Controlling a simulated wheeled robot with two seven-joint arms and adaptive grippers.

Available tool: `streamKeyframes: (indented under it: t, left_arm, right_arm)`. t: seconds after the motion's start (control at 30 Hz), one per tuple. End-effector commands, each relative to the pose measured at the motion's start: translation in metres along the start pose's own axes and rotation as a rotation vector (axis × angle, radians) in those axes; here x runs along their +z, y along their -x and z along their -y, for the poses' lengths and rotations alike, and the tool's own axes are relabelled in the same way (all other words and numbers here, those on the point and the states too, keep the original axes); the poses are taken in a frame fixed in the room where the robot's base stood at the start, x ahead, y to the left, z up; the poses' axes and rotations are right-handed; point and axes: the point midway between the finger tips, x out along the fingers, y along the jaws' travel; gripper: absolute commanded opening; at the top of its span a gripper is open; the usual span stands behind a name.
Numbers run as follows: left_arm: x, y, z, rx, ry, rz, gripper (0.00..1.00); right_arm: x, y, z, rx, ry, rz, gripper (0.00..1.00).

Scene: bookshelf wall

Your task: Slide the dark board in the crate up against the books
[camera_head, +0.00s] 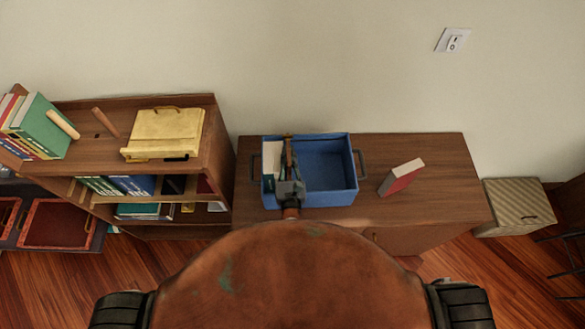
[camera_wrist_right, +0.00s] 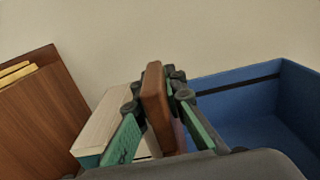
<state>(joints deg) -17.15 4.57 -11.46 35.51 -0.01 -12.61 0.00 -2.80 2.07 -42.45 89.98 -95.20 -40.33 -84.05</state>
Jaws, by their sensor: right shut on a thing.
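The blue crate (camera_head: 352,190) stands on the brown cabinet top, and its wall also shows in the right wrist view (camera_wrist_right: 235,85). The dark board (camera_head: 289,152) stands on edge in the crate's left part; in the right wrist view it is a brown upright slab (camera_wrist_right: 156,100). Books (camera_head: 270,155) with pale pages stand to its left, also seen in the right wrist view (camera_wrist_right: 112,122); whether they touch the board is hidden. My right gripper (camera_head: 289,180) reaches in over the crate's front and is shut on the board, one finger each side (camera_wrist_right: 158,98). My left gripper is out of view.
The crate's right part is empty. A red book (camera_head: 402,177) stands on the cabinet (camera_head: 445,165) right of the crate. A bookshelf (camera_head: 215,140) with books and a yellow holder (camera_head: 165,135) is at left. A striped box (camera_head: 517,206) is at right.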

Motion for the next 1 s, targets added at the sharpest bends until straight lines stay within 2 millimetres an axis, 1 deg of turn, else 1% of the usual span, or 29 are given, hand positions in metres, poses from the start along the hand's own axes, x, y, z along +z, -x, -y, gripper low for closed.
streamKeyframes:
  t: [0.03, 0.47, 1.0]
  left_arm:
    - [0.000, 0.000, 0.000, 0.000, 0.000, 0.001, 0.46]
    - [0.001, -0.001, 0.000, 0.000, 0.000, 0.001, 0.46]
    - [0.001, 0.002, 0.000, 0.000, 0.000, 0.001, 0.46]
  right_arm:
    - [-0.001, 0.001, -0.004, 0.005, 0.000, -0.002, 0.00]
    - [-0.001, 0.001, -0.016, 0.005, 0.000, -0.003, 0.00]
    - [-0.002, 0.001, -0.014, 0.007, 0.000, -0.003, 0.00]
